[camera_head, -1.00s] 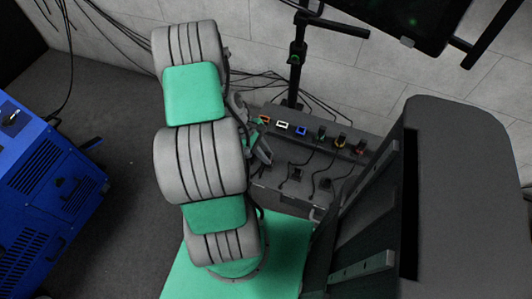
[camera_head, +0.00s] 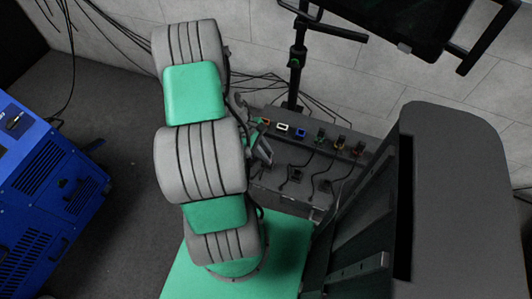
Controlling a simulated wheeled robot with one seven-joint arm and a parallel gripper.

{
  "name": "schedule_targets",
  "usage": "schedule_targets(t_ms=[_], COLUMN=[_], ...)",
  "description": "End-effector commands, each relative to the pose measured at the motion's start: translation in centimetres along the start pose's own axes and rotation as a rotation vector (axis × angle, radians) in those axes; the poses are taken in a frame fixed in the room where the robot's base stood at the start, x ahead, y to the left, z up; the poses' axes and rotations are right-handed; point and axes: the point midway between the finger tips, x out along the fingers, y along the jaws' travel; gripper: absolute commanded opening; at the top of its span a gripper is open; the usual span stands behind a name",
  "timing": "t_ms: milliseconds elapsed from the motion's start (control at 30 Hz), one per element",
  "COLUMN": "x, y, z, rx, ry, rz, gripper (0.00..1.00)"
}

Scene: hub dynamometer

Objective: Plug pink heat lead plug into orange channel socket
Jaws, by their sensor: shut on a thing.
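The orange channel socket (camera_head: 265,121) is at the left end of the row on the dark grey channel box (camera_head: 338,127). My gripper (camera_head: 263,149) is just in front of that end of the box, partly hidden behind my arm's thick grey and green links. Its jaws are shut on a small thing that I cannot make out. No pink shows, so I cannot identify the pink heat lead plug. The gap between the jaws and the orange socket is too small to judge.
A black post (camera_head: 295,70) rises behind the box. A large grey cabinet (camera_head: 450,200) stands at right, a blue machine (camera_head: 45,190) at left.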

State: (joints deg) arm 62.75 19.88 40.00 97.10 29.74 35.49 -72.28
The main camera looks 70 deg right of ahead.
Motion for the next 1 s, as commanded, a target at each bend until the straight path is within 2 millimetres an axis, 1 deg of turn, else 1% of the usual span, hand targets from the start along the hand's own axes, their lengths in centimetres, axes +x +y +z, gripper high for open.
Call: schedule_targets(t_ms=[33, 1000], x=[-0.4, -4.4], y=[0.0, 0.0], z=[0.2, 2.4], rx=[0.000, 0.000], ry=[0.000, 0.000], rz=[0.000, 0.000], gripper=[0.00, 0.00])
